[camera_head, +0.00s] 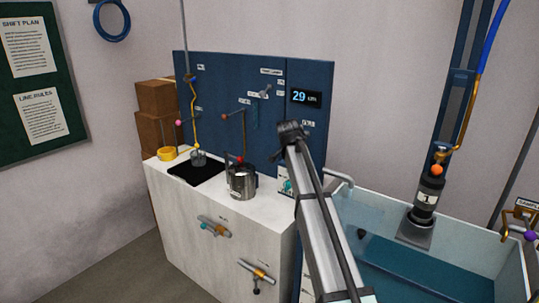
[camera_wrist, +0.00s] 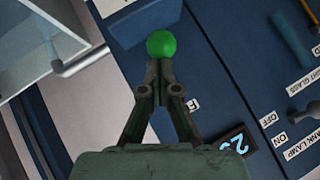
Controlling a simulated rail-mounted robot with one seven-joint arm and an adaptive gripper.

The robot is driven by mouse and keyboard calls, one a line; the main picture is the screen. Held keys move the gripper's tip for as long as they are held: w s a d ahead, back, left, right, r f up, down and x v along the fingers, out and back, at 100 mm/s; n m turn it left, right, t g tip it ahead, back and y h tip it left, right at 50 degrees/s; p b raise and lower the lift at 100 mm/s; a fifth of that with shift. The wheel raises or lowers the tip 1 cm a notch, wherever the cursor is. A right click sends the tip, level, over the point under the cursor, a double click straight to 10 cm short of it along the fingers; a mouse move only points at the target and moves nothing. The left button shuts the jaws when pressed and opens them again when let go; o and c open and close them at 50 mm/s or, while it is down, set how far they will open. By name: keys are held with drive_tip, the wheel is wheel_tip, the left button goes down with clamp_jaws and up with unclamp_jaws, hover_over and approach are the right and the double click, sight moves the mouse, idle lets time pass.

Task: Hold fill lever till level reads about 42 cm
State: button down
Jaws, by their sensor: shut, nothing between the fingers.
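In the wrist view the green ball knob (camera_wrist: 162,43) sits just past the tips of my gripper (camera_wrist: 160,82). My gripper is shut with nothing between its fingers. The fingertips look to be against the near side of the knob, though contact is hard to judge. The knob's lever is hidden. A partly covered label starting "FI" (camera_wrist: 194,104) is right of the fingers. The level display (camera_head: 306,97) on the blue panel (camera_head: 225,80) reads 29 cm in the head view. The wrist view shows part of the display (camera_wrist: 237,142). In the head view my arm hides the knob.
A tank (camera_head: 513,268) with teal liquid is at the right, and a dark cylinder marked 1 (camera_head: 428,195) stands in it. A metal pot (camera_head: 241,184) is on the white cabinet (camera_head: 180,210). Small levers with red (camera_head: 240,159) and pink (camera_head: 178,123) knobs are left of my arm.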

wheel_tip(320, 180, down, 2)
drive_tip(key=shift+f+b, duration=0.1)
drive_tip(key=shift+b, duration=0.45)
drive_tip(key=shift+w+d, duration=0.1)
drive_tip(key=shift+d, duration=0.15)
idle(1.9)
idle(1.2)
drive_tip(key=d+r+v, duration=0.1)
drive_tip(key=v, duration=1.2)
drive_tip(key=shift+w+r+b, duration=0.2)
drive_tip(key=shift+w+b, duration=0.05)
drive_tip(key=shift+b, duration=0.2)
drive_tip(key=shift+d+f, duration=0.1)
